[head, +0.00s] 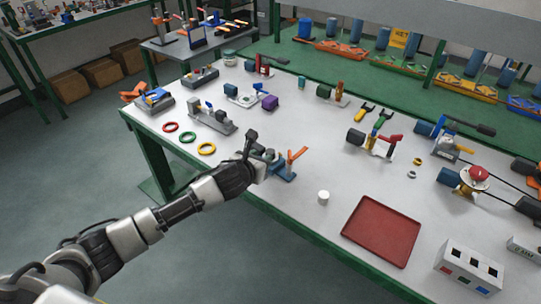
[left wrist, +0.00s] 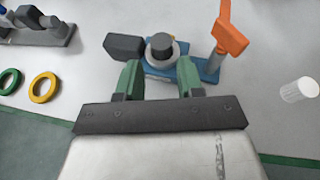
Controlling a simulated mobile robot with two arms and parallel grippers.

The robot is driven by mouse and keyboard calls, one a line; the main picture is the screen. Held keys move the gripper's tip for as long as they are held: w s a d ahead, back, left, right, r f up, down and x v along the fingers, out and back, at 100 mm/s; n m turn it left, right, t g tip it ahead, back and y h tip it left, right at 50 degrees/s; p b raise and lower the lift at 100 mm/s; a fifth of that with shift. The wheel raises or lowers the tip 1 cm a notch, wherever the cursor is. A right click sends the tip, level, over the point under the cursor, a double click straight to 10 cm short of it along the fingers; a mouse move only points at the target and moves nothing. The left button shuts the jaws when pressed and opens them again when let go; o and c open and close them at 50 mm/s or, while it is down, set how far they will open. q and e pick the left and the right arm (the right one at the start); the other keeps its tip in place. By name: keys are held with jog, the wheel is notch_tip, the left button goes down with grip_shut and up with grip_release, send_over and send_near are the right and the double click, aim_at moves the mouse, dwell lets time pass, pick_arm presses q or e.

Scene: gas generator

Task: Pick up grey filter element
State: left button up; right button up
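A blue fixture (head: 283,172) with an upright orange lever (head: 297,155) stands near the table's front edge. It also shows in the left wrist view (left wrist: 208,68). On it stands an upright dark grey cylinder (left wrist: 161,45) with a lighter grey collar, which looks like the grey filter element. My left gripper (head: 262,163) reaches over the front edge to this fixture. In the left wrist view its green fingers (left wrist: 159,68) are apart, on either side of the cylinder's near part, with a gap visible. Contact is not visible. My right gripper is not in view.
A dark grey block (left wrist: 123,47) sits left of the cylinder. A white cylinder (head: 323,197) and a red tray (head: 381,230) are to the right. Red, green and yellow rings (head: 206,149) lie to the left. The table between fixture and tray is mostly clear.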

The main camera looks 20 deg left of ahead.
aim_at(270, 151)
pick_arm(q)
jog(key=shift+x, duration=2.65)
jog(key=shift+d+r, duration=0.1)
jog(key=shift+r, duration=0.05)
jog(key=c, duration=0.5)
jog(key=shift+r, duration=0.1)
jog(key=shift+c, duration=0.2)
